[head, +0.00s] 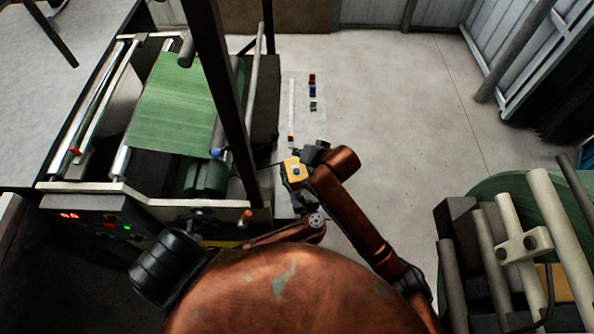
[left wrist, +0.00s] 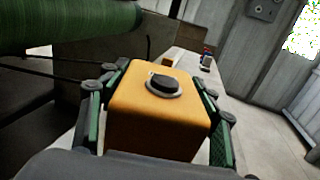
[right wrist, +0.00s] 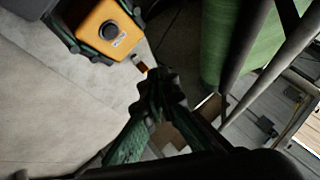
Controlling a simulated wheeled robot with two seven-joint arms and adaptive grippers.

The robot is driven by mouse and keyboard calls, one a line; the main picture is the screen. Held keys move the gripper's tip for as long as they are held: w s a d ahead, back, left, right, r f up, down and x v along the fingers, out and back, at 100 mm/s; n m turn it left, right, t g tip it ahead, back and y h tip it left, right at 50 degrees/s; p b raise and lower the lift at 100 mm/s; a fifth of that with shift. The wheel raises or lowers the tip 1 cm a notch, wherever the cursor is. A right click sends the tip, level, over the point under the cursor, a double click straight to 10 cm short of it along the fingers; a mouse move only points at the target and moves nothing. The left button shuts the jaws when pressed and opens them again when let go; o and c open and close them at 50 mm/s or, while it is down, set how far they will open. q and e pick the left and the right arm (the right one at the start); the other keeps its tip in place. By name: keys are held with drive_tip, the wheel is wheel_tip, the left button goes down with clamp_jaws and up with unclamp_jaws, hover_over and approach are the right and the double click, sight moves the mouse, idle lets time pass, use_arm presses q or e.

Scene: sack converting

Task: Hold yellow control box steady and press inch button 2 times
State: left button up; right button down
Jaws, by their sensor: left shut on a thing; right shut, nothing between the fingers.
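The yellow control box (head: 294,168) is near the middle of the head view, beside the machine. It fills the middle of the left wrist view (left wrist: 155,118), with a round black button (left wrist: 162,84) on its upper face. My left gripper (left wrist: 158,100) is shut on the box, one green-padded finger along each side. The right wrist view shows the box (right wrist: 92,40) and button (right wrist: 109,31) at the upper left. My right gripper (right wrist: 160,88) is shut and empty, its fingertips apart from the box in that view. In the head view my right gripper (head: 314,154) is close beside the box.
The machine with green web (head: 172,105) and a dark upright post (head: 222,90) stands left of the box. Small red and blue blocks (head: 312,84) lie on a pale surface beyond. Another roll stand (head: 500,235) is at right. Open floor (head: 410,120) lies between.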

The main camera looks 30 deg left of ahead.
sight(298, 172)
drive_tip(key=shift+f, duration=4.4)
drive_tip(key=shift+f, duration=0.15)
drive_tip(key=shift+f, duration=0.25)
drive_tip(key=shift+f, duration=0.45)
drive_tip(key=shift+r, duration=3.4)
